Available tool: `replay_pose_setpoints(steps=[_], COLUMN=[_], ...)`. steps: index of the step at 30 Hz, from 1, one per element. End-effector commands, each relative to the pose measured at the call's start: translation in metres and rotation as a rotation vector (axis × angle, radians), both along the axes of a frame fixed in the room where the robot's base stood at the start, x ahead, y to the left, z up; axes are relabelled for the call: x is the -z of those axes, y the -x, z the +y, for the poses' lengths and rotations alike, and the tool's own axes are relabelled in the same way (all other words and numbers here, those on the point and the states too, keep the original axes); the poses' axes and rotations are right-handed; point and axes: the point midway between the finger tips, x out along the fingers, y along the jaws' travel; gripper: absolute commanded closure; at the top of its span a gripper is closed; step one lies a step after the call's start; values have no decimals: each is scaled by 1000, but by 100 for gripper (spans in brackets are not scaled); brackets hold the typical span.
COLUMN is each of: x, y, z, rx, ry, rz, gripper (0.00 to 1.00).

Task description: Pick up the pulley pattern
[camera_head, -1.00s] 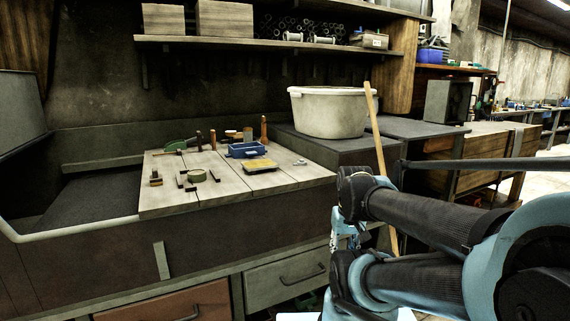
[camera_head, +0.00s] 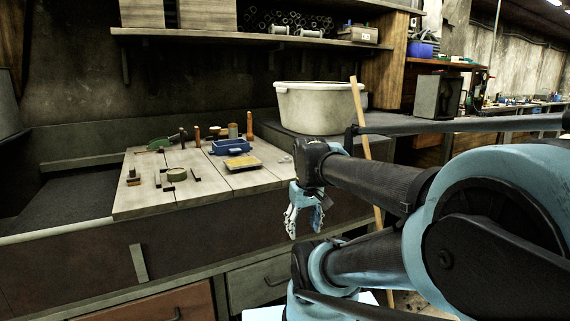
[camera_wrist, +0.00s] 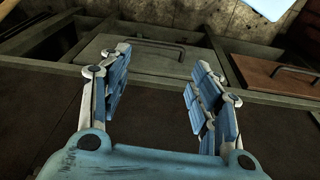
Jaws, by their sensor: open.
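A small round greenish disc (camera_head: 177,174), which looks like the pulley pattern, lies on the pale wooden board (camera_head: 220,181) in the body camera view. Short dark bars lie around it. My gripper (camera_head: 303,222) hangs in front of the bench, to the right of the board and below its top. Its fingers point down. In the wrist view my gripper (camera_wrist: 162,65) is open, with nothing between its two blue-padded fingers. Drawer fronts lie beyond the fingers there, and the disc is not in that view.
A blue tray (camera_head: 230,147), a yellow block (camera_head: 243,162) and several upright wooden-handled tools share the board. A white tub (camera_head: 320,108) stands to the right, with a wooden pole (camera_head: 361,120) leaning near it. A shelf (camera_head: 260,38) runs above.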

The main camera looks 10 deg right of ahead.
Motion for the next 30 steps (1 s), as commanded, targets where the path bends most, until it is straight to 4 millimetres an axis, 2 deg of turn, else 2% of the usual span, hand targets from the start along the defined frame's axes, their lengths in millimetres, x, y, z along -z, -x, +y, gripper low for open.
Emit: replay_pose_setpoints(steps=[1,6,15,24,30], x=[-19,-78,-169,-242,-276], y=[-13,-56,-139,-227,-280], z=[0,-1,-3,-5,-8], rx=[-61,-327,-794,-1269,-1558], ry=[11,53,107,140,148], rz=[7,35,81,115,129], gripper=[43,43,43,43,43])
